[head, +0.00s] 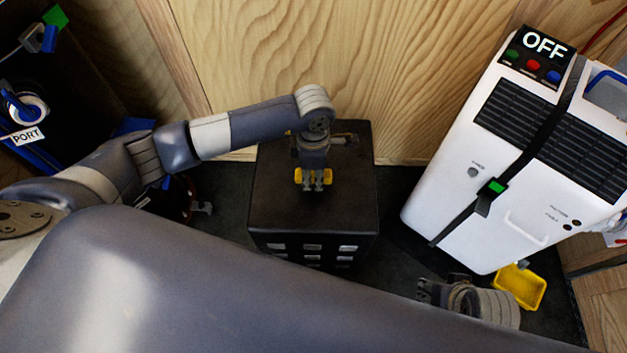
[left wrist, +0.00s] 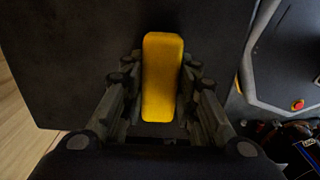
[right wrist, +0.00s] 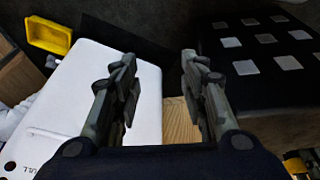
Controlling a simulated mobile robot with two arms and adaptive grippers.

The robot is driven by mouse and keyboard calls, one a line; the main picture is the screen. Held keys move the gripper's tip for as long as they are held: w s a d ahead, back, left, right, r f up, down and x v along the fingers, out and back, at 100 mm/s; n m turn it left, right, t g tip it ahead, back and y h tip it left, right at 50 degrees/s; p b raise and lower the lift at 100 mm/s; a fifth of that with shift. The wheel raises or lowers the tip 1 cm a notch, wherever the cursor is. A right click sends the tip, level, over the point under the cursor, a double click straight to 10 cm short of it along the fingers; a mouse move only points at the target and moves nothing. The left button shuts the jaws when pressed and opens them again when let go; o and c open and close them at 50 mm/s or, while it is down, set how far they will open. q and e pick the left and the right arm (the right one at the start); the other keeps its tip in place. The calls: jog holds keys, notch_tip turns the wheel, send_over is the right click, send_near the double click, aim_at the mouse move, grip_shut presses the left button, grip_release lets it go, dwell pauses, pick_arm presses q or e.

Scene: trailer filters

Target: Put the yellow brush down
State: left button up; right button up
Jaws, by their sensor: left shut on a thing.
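The yellow brush (head: 327,177) is between the fingers of my left gripper (head: 313,180), over the top of a black box (head: 275,205). In the left wrist view the brush (left wrist: 162,75) shows as a long yellow block, with the fingers of my left gripper (left wrist: 160,100) shut on its sides. The dark box top (left wrist: 90,60) lies beneath it. I cannot tell whether the brush touches the box. My right gripper (head: 432,290) is low at the right in the head view. In the right wrist view its fingers (right wrist: 158,85) are apart with nothing between them.
A white machine (head: 450,200) marked OFF, with a black strap, stands right of the box. A yellow tray (head: 520,287) lies on the floor by its base. A wooden wall (head: 290,60) is behind. A PORT label (head: 27,135) and blue parts are at the left.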

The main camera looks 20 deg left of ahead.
pick_arm(q)
notch_tip(320, 180, down, 3)
jog(key=shift+b, duration=0.35)
jog(key=shift+w+f, duration=0.1)
jog(key=shift+f, duration=0.15)
pick_arm(e)
jog(key=v, duration=0.3)
jog(key=shift+w, duration=0.1)
pick_arm(q)
jog(key=shift+f, duration=0.15)
jog(key=o, duration=0.9)
jog(key=shift+o, duration=0.2)
pick_arm(e)
jog(key=shift+r, duration=0.1)
